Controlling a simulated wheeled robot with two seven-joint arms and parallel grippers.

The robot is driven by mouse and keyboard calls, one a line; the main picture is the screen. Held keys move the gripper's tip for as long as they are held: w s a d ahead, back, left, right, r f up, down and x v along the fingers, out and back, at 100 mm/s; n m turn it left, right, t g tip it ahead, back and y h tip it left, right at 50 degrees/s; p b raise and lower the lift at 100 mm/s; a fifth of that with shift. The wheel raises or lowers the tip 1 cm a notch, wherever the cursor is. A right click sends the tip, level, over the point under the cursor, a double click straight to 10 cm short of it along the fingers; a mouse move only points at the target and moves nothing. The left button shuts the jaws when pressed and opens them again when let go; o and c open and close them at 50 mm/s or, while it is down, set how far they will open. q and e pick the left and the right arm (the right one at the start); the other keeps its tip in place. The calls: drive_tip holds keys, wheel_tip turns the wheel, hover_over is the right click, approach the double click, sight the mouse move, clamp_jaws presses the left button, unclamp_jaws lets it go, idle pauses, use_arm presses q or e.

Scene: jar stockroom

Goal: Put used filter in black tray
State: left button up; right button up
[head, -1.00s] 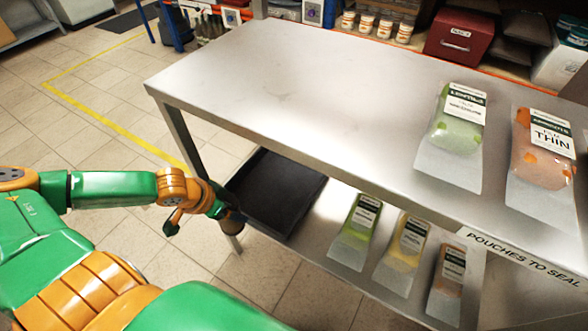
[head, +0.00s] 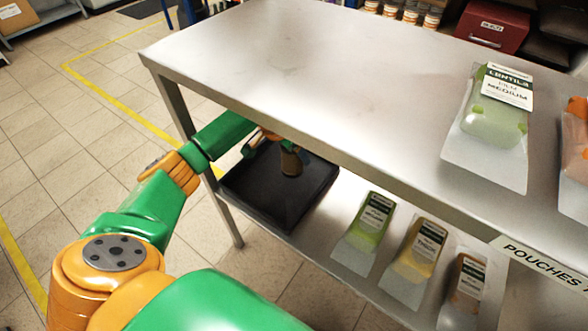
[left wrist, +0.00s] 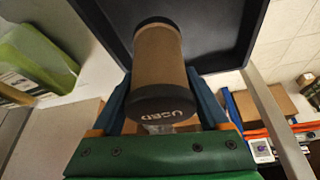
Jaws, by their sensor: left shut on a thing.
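The used filter is a brown cylinder (left wrist: 158,60) with black end caps, one lettered "USED" upside down in the left wrist view. My left gripper (left wrist: 162,108) is shut on it, with a blue finger on each side. In the head view the filter (head: 291,160) appears over the black tray (head: 252,206), which lies on the lower shelf under the table. My left gripper (head: 268,139) reaches in there, partly hidden by the arm and table edge. The tray also shows behind the filter in the left wrist view (left wrist: 228,38). I cannot tell whether the filter touches the tray floor. My right gripper is out of view.
The steel tabletop (head: 300,75) overhangs the tray, and a table leg (head: 205,160) stands close to my arm. A green pouch (head: 364,228), a yellow pouch (head: 414,258) and an orange pouch (head: 462,290) lie right of the tray. A lentils pouch (head: 494,125) lies on top.

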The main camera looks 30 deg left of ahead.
sight(282, 154)
use_arm(q)
wheel_tip(282, 154, down, 4)
drive_tip(key=shift+r+b, duration=0.1)
drive_tip(key=shift+b, duration=0.4)
wheel_tip(282, 154, down, 3)
drive_tip(key=shift+b, duration=0.6)
drive_tip(key=shift+f, duration=0.2)
drive_tip(key=shift+r, duration=0.1)
drive_tip(key=o, duration=1.4)
drive_tip(key=p+v, duration=0.3)
drive_tip(key=v, duration=0.4)
drive_tip(key=shift+s+r, duration=0.1)
drive_tip(key=shift+r, duration=0.05)
drive_tip(key=shift+s+a+r+p, duration=0.1)
drive_tip(key=shift+r+p, duration=0.05)
drive_tip(key=shift+p, duration=0.15)
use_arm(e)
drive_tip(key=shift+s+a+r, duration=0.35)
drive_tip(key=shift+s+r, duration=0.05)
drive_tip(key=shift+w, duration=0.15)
